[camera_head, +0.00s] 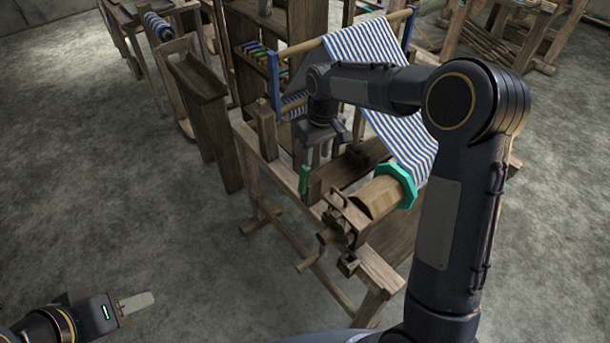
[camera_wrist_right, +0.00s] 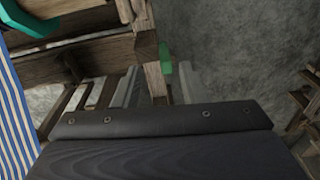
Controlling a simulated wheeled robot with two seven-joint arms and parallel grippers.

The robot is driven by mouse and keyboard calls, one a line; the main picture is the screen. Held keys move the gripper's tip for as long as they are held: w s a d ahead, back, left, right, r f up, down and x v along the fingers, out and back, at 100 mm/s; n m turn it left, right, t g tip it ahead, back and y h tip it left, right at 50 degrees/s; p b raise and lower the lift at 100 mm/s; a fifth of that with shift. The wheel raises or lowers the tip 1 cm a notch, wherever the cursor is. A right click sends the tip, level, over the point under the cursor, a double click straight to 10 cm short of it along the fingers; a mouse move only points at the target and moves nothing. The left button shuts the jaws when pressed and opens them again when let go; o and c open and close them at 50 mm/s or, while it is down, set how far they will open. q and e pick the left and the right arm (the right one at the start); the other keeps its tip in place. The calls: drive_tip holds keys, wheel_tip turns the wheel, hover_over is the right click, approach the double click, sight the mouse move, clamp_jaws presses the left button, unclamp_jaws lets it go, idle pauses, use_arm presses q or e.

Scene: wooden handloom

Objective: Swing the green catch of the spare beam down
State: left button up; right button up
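The green catch (camera_head: 304,180) is a small narrow piece at the left side of the loom's front frame, and it looks roughly upright. In the right wrist view the green catch (camera_wrist_right: 167,60) shows beside a wooden post, in line with the gap between my fingers. My right gripper (camera_head: 317,157) points down just above the catch in the head view. Its two fingers (camera_wrist_right: 157,90) are apart, with nothing seen gripped. Whether a finger touches the catch I cannot tell. My left gripper (camera_head: 136,302) is low at the left, far from the loom, seen edge-on.
A wooden roller (camera_head: 382,197) with a teal flange (camera_head: 411,186) lies right of the catch. Striped cloth (camera_head: 365,45) runs down the loom behind my right forearm. A wooden bench (camera_head: 197,78) stands to the left. The floor (camera_head: 120,200) at left is clear.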

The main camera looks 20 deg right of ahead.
hover_over(304, 177)
drive_tip(key=w, duration=0.1)
drive_tip(key=shift+n+g+h, duration=0.3)
drive_tip(key=shift+n+h, duration=0.1)
drive_tip(key=f, duration=0.4)
drive_tip(key=shift+w+d+f, duration=0.2)
drive_tip(key=shift+f, duration=0.1)
drive_tip(key=shift+f+p, duration=0.85)
drive_tip(key=shift+f, duration=3.15)
clamp_jaws()
